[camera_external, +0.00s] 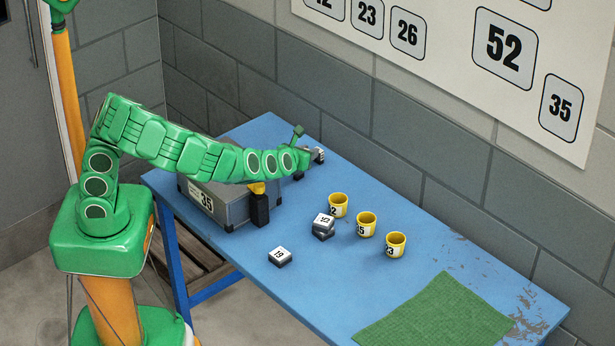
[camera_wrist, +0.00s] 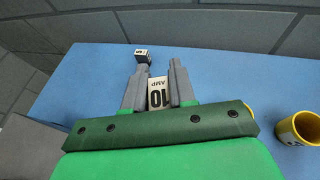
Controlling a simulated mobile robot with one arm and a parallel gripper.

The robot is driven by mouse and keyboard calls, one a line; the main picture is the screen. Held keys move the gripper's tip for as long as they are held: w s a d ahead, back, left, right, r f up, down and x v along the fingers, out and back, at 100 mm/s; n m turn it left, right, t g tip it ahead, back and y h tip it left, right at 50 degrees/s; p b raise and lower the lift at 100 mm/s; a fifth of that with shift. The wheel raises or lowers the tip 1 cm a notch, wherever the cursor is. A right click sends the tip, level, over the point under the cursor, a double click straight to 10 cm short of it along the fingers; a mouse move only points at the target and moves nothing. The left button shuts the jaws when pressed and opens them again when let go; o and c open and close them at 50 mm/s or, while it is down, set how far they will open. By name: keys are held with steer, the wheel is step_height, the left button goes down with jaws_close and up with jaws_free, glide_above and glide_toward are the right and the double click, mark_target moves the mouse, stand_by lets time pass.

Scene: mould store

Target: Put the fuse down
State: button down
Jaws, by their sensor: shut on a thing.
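My gripper (camera_wrist: 155,85) is shut on a fuse (camera_wrist: 158,93) with a pale label reading "10 AMP", which sits between the two grey fingers. In the external view my gripper (camera_external: 307,163) is over the far left part of the blue table (camera_external: 350,265). The held fuse is not clear there, and I cannot tell whether it touches the table. A small dark block with a white "10" label (camera_wrist: 143,53) lies just beyond the fingertips in the wrist view.
A grey box marked 35 (camera_external: 232,208) stands under my arm, with a black block with a yellow top (camera_external: 260,208) beside it. Three yellow cups (camera_external: 366,226), stacked dark blocks (camera_external: 323,229), a single block (camera_external: 280,257) and a green mat (camera_external: 435,315) lie rightward. The front middle is clear.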

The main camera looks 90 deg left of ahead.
steer(key=s+a, duration=0.2)
steer(key=a, duration=0.5)
steer(key=g, duration=0.1)
glide_above(341, 173)
steer(key=shift+n, duration=0.4)
steer(key=shift+d+f, duration=0.15)
steer(key=shift+f, duration=4.8)
steer(key=shift+f, duration=1.7)
steer(key=shift+f, duration=0.1)
steer(key=c, duration=0.9)
jaws_free()
